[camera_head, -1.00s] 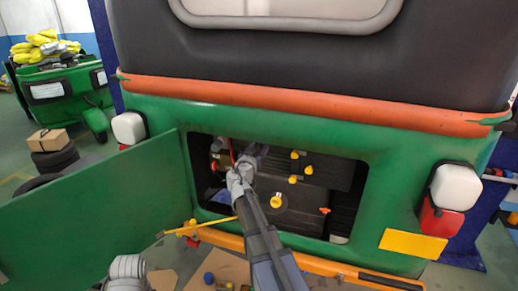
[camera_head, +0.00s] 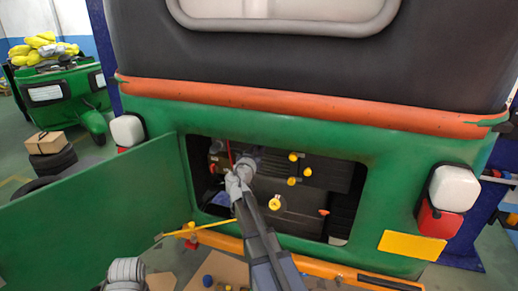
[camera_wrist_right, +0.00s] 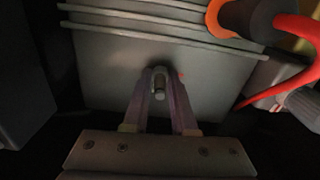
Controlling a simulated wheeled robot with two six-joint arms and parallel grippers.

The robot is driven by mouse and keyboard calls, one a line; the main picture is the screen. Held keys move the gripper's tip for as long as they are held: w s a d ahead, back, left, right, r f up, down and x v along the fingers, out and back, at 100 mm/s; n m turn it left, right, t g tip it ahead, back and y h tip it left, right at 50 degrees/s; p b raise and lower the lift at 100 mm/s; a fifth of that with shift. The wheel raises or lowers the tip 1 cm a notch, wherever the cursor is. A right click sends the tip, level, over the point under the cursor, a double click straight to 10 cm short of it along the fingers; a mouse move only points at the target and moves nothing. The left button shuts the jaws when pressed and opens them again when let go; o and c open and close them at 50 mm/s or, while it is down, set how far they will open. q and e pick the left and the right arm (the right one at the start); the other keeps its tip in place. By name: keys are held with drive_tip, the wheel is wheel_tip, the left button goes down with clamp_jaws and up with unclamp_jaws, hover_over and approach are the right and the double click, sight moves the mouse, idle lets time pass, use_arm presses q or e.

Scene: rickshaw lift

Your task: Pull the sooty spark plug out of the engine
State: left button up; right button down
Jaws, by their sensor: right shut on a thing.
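The engine (camera_head: 310,205) sits in the open bay of the green rickshaw, dark grey with several yellow caps. My right arm reaches into the bay, and its gripper (camera_head: 240,165) is at the engine's left part. In the right wrist view the engine's finned block (camera_wrist_right: 110,70) fills the middle. There my right gripper (camera_wrist_right: 159,80) is shut on the spark plug (camera_wrist_right: 159,88), a small pale piece in front of the block. Whether the plug is still seated cannot be told. My left arm shows at the bottom left of the head view, with its fingers out of sight.
The green hatch door (camera_head: 95,210) is swung open on the left. A red cable (camera_head: 230,152) hangs beside the gripper; in the wrist view a red hose curves at right. Cardboard (camera_head: 222,268) lies below.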

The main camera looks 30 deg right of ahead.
sight(257, 151)
drive_tip(key=shift+s+a, duration=0.1)
drive_tip(key=shift+v, duration=1.95)
drive_tip(key=shift+a, duration=0.1)
drive_tip(key=v, duration=0.4)
drive_tip(key=shift+s+a, duration=0.25)
drive_tip(key=shift+a, duration=0.05)
